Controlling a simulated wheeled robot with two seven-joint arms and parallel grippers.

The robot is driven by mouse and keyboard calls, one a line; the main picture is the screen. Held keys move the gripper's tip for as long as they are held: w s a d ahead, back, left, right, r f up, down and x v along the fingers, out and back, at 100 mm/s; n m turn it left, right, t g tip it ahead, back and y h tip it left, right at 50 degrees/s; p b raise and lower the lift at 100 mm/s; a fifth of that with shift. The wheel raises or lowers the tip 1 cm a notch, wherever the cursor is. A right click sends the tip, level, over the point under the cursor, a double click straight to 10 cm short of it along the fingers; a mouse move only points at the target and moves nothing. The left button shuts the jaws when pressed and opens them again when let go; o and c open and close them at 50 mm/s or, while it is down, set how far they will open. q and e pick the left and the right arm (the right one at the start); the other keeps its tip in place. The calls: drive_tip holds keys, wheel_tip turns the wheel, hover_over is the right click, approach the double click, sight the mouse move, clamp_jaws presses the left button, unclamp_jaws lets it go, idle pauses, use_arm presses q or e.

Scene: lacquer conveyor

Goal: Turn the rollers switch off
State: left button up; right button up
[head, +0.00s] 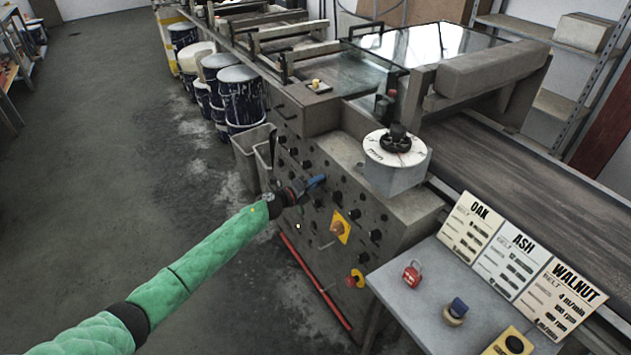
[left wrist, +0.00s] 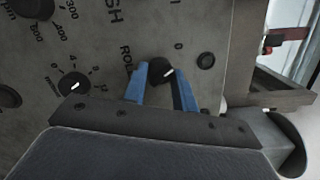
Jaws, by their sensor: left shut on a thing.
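The control panel (head: 340,225) on the machine's side carries rows of black knobs. My left gripper (head: 316,182) is at the upper part of this panel. In the left wrist view, its two blue fingers (left wrist: 162,90) stand on either side of a black knob (left wrist: 160,70) with a white pointer line. The lettering beside this knob begins "ROL"; the rest is hidden behind a finger. A "0" is printed above and right of it, and the pointer is tilted up to the right. The gripper is shut on this knob. My right gripper is not in view.
Another small dial knob (left wrist: 73,87) and a larger knob (left wrist: 33,8) are close by on the panel. A yellow-plated switch (head: 340,227) and a red emergency button (head: 357,278) are lower. A table with a red padlock (head: 412,273) stands at right.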

use_arm(q)
drive_tip(key=shift+a, duration=0.1)
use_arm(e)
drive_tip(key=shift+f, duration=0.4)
use_arm(q)
drive_tip(key=o, duration=1)
drive_tip(key=shift+c, duration=0.2)
drive_tip(key=b+v, duration=0.1)
drive_tip(key=v, duration=0.6)
drive_tip(key=shift+s+a, duration=0.2)
drive_tip(key=shift+a, duration=0.1)
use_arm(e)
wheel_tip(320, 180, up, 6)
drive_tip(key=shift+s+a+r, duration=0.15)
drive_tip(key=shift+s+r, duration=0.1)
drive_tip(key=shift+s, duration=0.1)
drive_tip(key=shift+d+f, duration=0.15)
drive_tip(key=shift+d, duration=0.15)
